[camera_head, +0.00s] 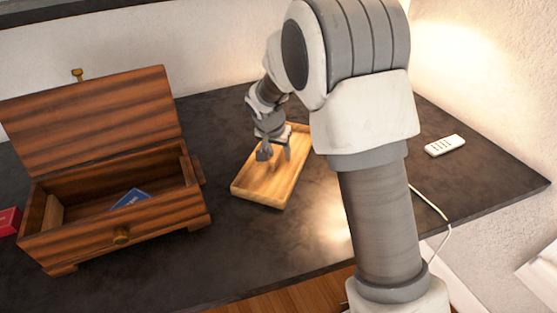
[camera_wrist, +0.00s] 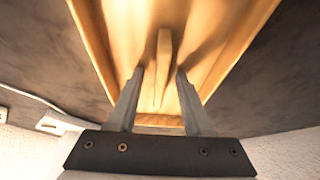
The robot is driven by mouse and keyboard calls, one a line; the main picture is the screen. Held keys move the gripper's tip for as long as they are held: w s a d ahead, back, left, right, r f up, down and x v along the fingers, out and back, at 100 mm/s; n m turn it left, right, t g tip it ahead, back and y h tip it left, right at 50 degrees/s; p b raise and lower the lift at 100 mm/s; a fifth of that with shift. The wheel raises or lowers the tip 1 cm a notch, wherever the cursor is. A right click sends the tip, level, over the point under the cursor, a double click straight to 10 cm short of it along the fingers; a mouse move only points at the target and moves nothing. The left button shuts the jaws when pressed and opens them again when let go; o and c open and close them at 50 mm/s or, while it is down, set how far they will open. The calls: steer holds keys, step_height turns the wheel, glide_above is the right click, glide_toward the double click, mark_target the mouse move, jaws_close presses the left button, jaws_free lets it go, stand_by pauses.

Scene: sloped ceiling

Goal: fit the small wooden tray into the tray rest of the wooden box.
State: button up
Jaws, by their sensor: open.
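The small wooden tray (camera_head: 259,188) lies flat on the dark table, right of the wooden box. It is light wood with a low rim and a raised handle in its middle. My gripper (camera_head: 274,155) is over the tray, pointing down and open. In the wrist view the tray (camera_wrist: 215,30) fills the upper middle, and the upright handle (camera_wrist: 162,68) shows between and beyond the fingertips of my gripper (camera_wrist: 160,75). I cannot tell how deep the fingers reach beside it. The wooden box (camera_head: 170,222) stands at the left with its lid (camera_head: 90,120) raised. Its tray rest is not clearly visible.
A blue card (camera_head: 130,198) lies inside the box. A red item (camera_head: 9,221) lies left of the box. A white remote (camera_head: 445,145) and a white cable (camera_head: 432,206) are at the right. Bare table (camera_head: 222,115) lies behind the tray.

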steer(key=shift+f, duration=0.1)
jaws_close()
stand_by(1.2)
